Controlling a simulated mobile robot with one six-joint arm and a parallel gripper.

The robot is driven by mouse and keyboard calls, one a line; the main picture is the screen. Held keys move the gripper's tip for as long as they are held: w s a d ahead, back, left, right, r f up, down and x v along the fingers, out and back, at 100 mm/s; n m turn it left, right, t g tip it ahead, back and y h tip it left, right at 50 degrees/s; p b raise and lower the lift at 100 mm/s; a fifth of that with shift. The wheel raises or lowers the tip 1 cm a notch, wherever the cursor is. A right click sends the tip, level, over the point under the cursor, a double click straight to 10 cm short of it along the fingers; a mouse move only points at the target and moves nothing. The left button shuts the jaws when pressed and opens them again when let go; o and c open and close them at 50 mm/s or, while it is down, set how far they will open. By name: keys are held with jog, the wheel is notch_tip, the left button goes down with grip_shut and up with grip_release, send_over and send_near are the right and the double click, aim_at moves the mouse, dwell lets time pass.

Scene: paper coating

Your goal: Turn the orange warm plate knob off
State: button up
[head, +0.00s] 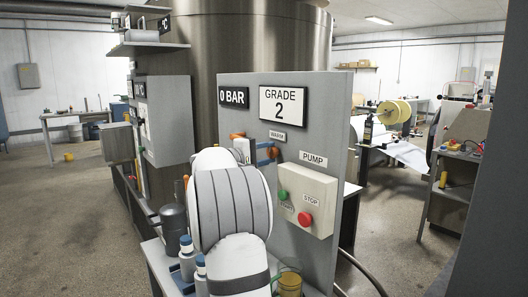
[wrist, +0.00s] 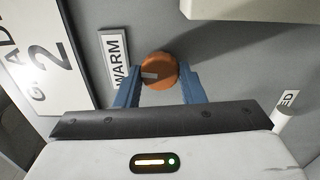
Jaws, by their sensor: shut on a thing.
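The orange warm plate knob (wrist: 158,66) sits on the grey panel beside the WARM label (wrist: 116,60) in the wrist view. A small pale mark shows on its face. My gripper (wrist: 158,82) has its two blue fingers on either side of the knob, shut on it. In the head view the knob (head: 275,152) shows just below the WARM label, with my blue fingers (head: 268,153) at it. My white arm covers the lower left part of the panel.
A PUMP box (head: 306,198) with a green start and a red stop button is close to the right of my arm. Bottles (head: 187,258) stand at the lower left. Signs reading 0 BAR (head: 233,97) and GRADE 2 (head: 284,104) are above.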

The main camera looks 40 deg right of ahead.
jog(key=shift+r+n, duration=0.25)
jog(key=shift+n, duration=0.35)
jog(key=o, duration=1)
jog(key=shift+d+f, duration=0.1)
jog(key=shift+f, duration=0.1)
jog(key=a, duration=0.5)
jog(key=w+a, duration=0.1)
jog(key=a, duration=0.2)
jog(key=shift+s, duration=0.1)
